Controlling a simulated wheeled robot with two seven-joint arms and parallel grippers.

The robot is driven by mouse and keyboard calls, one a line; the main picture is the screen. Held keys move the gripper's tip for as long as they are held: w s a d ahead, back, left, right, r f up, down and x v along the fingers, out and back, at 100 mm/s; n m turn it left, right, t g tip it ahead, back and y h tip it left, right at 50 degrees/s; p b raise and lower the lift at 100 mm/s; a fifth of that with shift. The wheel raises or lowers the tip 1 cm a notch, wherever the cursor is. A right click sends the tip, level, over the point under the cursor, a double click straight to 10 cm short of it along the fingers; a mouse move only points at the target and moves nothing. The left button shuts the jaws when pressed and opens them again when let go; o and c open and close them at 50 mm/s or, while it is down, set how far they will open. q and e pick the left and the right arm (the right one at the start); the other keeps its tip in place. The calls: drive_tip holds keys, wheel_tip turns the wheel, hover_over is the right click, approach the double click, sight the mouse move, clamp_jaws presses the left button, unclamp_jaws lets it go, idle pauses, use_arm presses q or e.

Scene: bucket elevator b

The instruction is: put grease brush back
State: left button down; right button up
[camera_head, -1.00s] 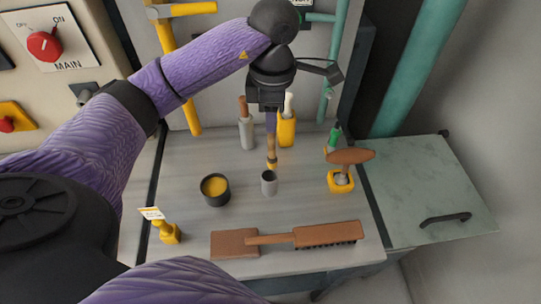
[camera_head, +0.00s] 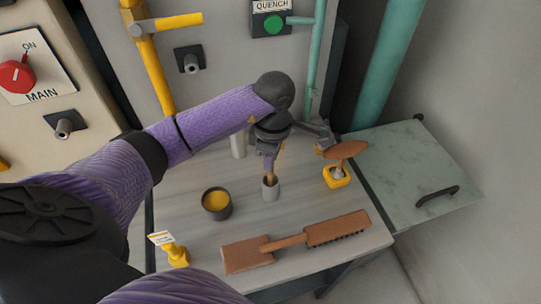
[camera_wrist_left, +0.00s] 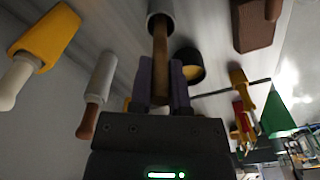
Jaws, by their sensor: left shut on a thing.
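My left gripper (camera_head: 270,150) is shut on the grease brush (camera_head: 270,171), gripping its brown wooden handle, and holds it upright. The brush handle also shows between the fingers in the left wrist view (camera_wrist_left: 160,48). The brush's lower end is inside the mouth of a small grey cup (camera_head: 270,191), so its bristles are hidden. The cup stands on the metal worktop; its rim shows at the top of the left wrist view (camera_wrist_left: 168,8). A dark pot of yellow grease (camera_head: 217,204) stands left of the cup. My right gripper is not in view.
A yellow holder (camera_head: 337,179) with a wooden-handled tool stands right of the cup. A large wooden brush (camera_head: 300,240) lies in front. A yellow label stand (camera_head: 177,255) is front left. A grey cylinder (camera_head: 238,147) stands behind, partly hidden by my arm.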

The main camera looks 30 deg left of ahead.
use_arm(q)
drive_tip(key=c, duration=1)
unclamp_jaws()
drive_tip(key=shift+f, duration=0.15)
drive_tip(key=shift+c, duration=0.2)
drive_tip(key=o, duration=0.5)
drive_tip(key=shift+c, duration=0.2)
drive_tip(key=r, duration=0.4)
drive_tip(key=r+p, duration=0.1)
drive_tip(key=r, duration=0.7)
drive_tip(key=shift+d+r+p, duration=0.2)
drive_tip(key=shift+d+p, duration=0.05)
drive_tip(key=shift+p, duration=0.1)
